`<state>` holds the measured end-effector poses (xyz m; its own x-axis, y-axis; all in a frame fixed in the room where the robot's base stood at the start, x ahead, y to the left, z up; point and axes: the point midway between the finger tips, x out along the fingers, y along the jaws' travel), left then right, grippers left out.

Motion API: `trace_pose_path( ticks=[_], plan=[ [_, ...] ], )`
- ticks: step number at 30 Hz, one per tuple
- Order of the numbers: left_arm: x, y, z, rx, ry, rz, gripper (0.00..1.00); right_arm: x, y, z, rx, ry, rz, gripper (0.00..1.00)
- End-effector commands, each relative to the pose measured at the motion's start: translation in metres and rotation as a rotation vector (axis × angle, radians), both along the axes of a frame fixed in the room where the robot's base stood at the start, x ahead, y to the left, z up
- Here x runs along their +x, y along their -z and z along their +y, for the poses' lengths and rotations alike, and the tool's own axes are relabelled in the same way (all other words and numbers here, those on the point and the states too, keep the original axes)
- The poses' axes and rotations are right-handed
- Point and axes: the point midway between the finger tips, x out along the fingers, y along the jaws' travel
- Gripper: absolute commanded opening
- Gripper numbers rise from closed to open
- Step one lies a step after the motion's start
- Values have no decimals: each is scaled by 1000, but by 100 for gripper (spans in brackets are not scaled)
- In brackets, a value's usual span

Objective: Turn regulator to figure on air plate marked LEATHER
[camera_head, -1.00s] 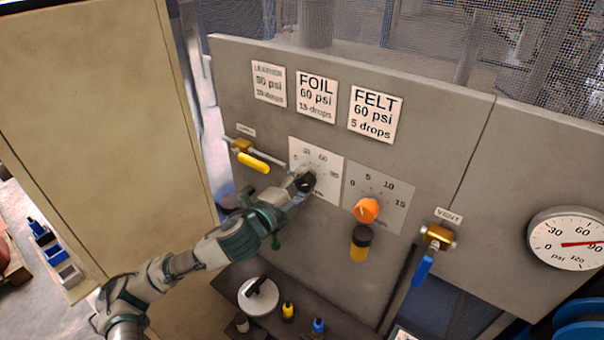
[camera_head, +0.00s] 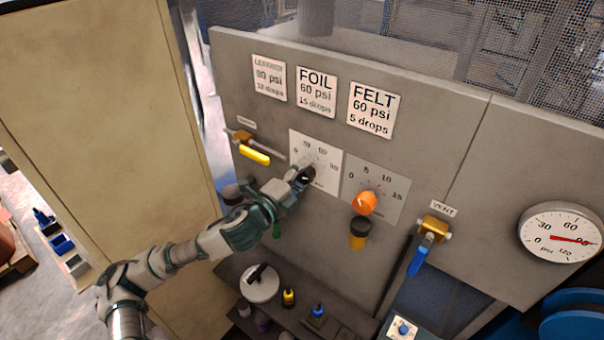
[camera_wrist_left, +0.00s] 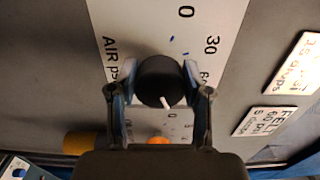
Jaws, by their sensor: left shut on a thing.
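The air regulator is a black round knob (camera_head: 307,174) on a white scale plate (camera_head: 325,150). In the left wrist view the black knob (camera_wrist_left: 158,78) sits between both fingers of my left gripper (camera_wrist_left: 160,92), which is shut on it. Its white pointer line faces down and slightly right, past the 60 mark; the 90 mark is not visible there. In the head view the left gripper (camera_head: 299,183) hides part of the knob. The LEATHER plate (camera_head: 269,79) is at the upper left; its small print seems to read 90 psi. My right gripper is out of view.
The round gauge (camera_head: 560,234) at right has its red needle at about 90. An orange knob (camera_head: 366,203) is right of the black one. A yellow-handled valve (camera_head: 254,154) is left; a blue-handled vent valve (camera_head: 420,261) is right. Small bottles (camera_head: 289,297) stand below.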

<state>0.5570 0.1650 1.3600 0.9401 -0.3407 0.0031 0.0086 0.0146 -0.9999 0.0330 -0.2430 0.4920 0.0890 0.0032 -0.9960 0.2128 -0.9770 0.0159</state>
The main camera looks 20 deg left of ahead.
Motion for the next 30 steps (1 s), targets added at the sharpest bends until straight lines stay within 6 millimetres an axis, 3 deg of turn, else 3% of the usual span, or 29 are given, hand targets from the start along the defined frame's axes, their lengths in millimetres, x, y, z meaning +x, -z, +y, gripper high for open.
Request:
trace_pose_path(
  ticks=[1, 3, 14, 24, 30],
  plan=[
    [0, 7, -1, 3, 3, 14, 56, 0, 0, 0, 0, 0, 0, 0],
    [0, 6, -1, 3, 3, 14, 74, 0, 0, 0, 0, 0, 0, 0],
    [-4, 3, 1, 1, 1, 6, 74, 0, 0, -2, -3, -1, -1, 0],
    [-54, 5, 21, 3, 0, 9, 74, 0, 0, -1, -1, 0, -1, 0],
    [-68, 5, 26, 2, 2, 10, 74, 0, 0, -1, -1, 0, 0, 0]
  ],
)
